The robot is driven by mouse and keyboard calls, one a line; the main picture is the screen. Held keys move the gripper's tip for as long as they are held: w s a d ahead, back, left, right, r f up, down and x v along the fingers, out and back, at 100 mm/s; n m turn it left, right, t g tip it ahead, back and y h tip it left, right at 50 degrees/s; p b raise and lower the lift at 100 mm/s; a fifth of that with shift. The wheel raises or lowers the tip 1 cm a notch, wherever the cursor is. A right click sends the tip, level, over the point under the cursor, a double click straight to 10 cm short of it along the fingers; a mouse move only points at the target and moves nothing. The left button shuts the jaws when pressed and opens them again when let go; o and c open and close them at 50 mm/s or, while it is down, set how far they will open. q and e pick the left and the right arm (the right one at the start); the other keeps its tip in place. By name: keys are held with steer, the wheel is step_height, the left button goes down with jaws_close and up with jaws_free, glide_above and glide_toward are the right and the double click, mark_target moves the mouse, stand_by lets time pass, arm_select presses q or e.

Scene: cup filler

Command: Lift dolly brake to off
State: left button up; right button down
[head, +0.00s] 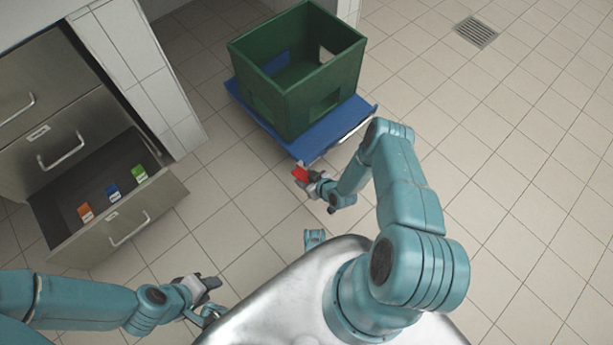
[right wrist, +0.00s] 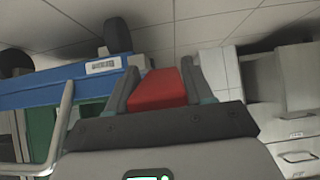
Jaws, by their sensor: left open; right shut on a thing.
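The blue dolly (head: 333,124) stands on the tiled floor at the top centre of the head view with a green crate on it. The red brake pedal (head: 300,173) shows at the dolly's near corner. My right gripper (head: 306,178) is at that corner, and in the right wrist view the red brake (right wrist: 158,88) lies between its two fingers, which are shut on it. The blue dolly edge (right wrist: 70,88) runs beside it there, with dark wheels. My left gripper (head: 207,284) is open and empty at the lower left, away from the dolly.
The green crate (head: 262,50) is open-topped and looks empty. An open drawer (head: 140,225) at the left holds orange, blue and green items. A metal handle (head: 345,138) runs along the dolly's near side. The floor at the right is clear, with a drain (head: 476,32).

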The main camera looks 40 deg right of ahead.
steer(key=shift+w+r+g+p, duration=0.2)
steer(key=shift+r+g+p, duration=0.15)
steer(key=shift+g, duration=0.15)
steer(key=c, duration=0.5)
jaws_free()
steer(key=shift+p+v, duration=3.2)
steer(key=shift+v, duration=4.95)
steer(key=shift+w+a+r, duration=0.1)
